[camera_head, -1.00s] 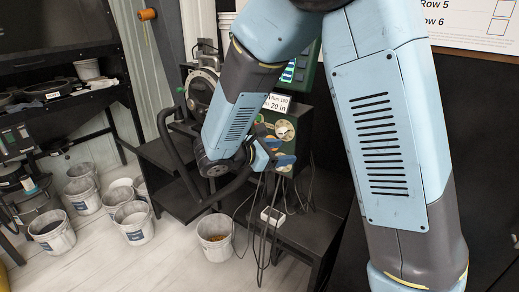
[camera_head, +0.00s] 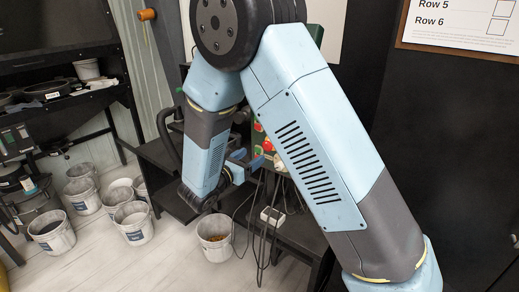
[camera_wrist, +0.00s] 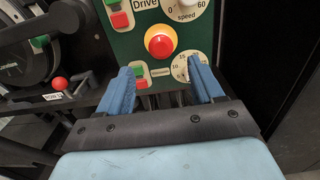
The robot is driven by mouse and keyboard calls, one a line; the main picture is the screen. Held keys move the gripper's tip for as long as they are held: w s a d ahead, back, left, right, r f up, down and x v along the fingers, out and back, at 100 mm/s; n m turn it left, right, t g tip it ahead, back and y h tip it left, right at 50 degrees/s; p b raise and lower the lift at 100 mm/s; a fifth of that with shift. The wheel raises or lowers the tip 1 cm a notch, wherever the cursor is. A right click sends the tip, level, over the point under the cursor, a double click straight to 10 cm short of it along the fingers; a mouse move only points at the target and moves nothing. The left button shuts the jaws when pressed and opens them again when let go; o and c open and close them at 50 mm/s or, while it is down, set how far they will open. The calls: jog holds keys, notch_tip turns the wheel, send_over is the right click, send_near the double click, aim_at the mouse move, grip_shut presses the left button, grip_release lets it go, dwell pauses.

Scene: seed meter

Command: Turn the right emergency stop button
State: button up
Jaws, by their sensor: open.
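A round red button in a yellow-orange ring (camera_wrist: 160,42) is on a green control panel (camera_wrist: 127,46) in the wrist view, between dials and smaller buttons. My gripper (camera_wrist: 160,68) is open and empty, its blue fingers spread on either side below the button. The fingers appear apart from it. In the head view my gripper (camera_head: 248,161) is in front of the panel, and my arm hides most of the panel. Small red parts show there beside the arm, too small to tell apart.
A red knob (camera_wrist: 59,84) is at the left, by a black wheel-like part (camera_wrist: 25,60) of the machine. White buckets (camera_head: 214,237) stand on the floor.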

aim_at(265, 146)
jog(key=x, duration=0.7)
jog(key=shift+w+d, duration=0.2)
jog(key=shift+w, duration=0.1)
jog(key=shift+c, duration=0.2)
